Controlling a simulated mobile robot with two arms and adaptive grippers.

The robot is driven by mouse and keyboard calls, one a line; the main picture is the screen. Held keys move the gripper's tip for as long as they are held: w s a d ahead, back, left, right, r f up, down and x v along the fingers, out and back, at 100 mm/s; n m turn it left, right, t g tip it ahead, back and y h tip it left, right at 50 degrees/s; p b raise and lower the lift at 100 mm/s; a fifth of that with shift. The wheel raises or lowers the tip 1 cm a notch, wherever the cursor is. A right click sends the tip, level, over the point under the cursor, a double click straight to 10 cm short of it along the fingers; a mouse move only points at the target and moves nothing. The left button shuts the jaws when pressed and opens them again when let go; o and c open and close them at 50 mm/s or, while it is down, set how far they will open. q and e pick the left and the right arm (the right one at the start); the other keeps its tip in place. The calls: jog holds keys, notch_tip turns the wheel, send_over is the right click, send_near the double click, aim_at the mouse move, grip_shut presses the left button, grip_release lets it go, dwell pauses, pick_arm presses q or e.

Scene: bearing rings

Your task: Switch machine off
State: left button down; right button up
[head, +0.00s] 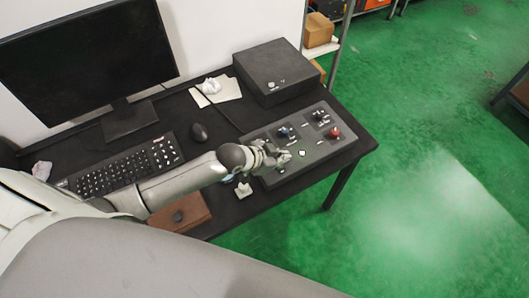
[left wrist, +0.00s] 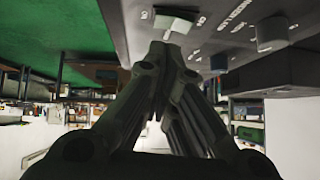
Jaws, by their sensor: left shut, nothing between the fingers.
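The dark control panel (head: 318,150) lies at the right end of the black desk. It carries a red knob or button (head: 335,132), a blue-grey knob (head: 284,132) and small switches near its far right corner. My left gripper (head: 284,158) is shut and empty over the panel's near left part. In the left wrist view the panel (left wrist: 140,32) is at the top, with a pale grey-green knob (left wrist: 176,20) just beyond my shut fingertips (left wrist: 165,47). I cannot tell whether they touch. Another knob (left wrist: 271,33) is to its right. My right gripper is not in view.
A black box (head: 275,75) stands behind the panel. A monitor (head: 90,55), keyboard (head: 120,168) and mouse (head: 199,132) are to the left. A brown block (head: 180,214) and crumpled paper (head: 243,190) lie near the front edge. Green floor is clear at right.

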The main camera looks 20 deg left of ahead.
pick_arm(q)
jog(key=r, duration=0.1)
jog(key=r+p, duration=0.1)
jog(key=shift+s+r, duration=0.25)
jog(key=shift+r, duration=0.05)
jog(key=b+v, duration=0.1)
jog(key=v, duration=0.8)
jog(key=shift+s, duration=0.2)
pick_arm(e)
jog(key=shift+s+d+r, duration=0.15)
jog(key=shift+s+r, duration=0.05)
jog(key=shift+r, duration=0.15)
